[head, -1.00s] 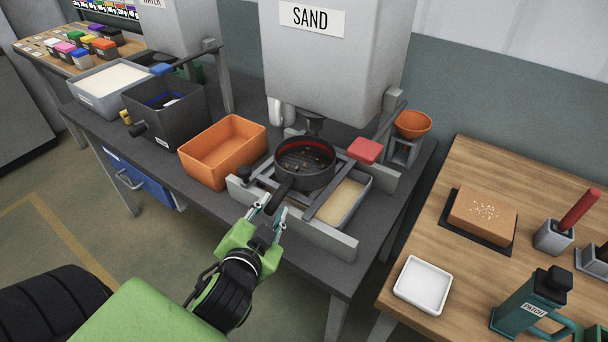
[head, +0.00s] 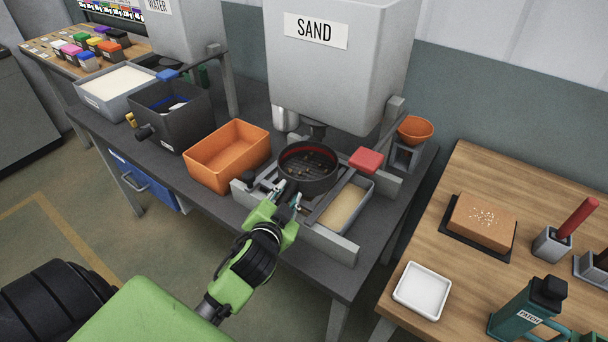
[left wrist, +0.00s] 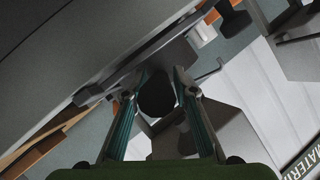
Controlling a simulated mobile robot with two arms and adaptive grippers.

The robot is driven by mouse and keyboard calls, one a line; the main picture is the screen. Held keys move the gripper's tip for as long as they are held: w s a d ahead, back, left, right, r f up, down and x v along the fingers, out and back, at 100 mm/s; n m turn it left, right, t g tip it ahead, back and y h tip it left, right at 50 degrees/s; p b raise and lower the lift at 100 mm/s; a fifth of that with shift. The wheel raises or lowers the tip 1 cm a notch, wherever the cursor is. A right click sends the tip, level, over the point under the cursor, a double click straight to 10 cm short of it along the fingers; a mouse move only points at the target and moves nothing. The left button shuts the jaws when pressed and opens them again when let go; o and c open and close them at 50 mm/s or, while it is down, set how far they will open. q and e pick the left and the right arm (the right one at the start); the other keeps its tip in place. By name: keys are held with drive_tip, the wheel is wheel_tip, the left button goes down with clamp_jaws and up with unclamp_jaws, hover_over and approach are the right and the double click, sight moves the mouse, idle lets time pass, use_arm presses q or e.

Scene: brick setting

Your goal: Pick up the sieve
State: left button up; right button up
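The sieve (head: 308,167) is a dark round pan with a red inner band and several small bits on its mesh. It rests on the grey rack below the sand hopper. My left gripper (head: 287,194) is at its handle, which points toward me and is mostly hidden by the fingers in the head view. In the left wrist view the two fingers (left wrist: 160,85) stand apart, with the dark end of the handle (left wrist: 157,96) between them and gaps showing at its sides. My right gripper is in neither view.
A grey hopper labelled SAND (head: 335,60) hangs above the sieve. A tray of sand (head: 344,205) sits at its right, an orange bin (head: 228,155) at its left. A red block (head: 366,160) and an orange funnel (head: 415,130) are to the right.

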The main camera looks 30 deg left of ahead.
use_arm(q)
clamp_jaws()
drive_tip(key=shift+r, duration=0.1)
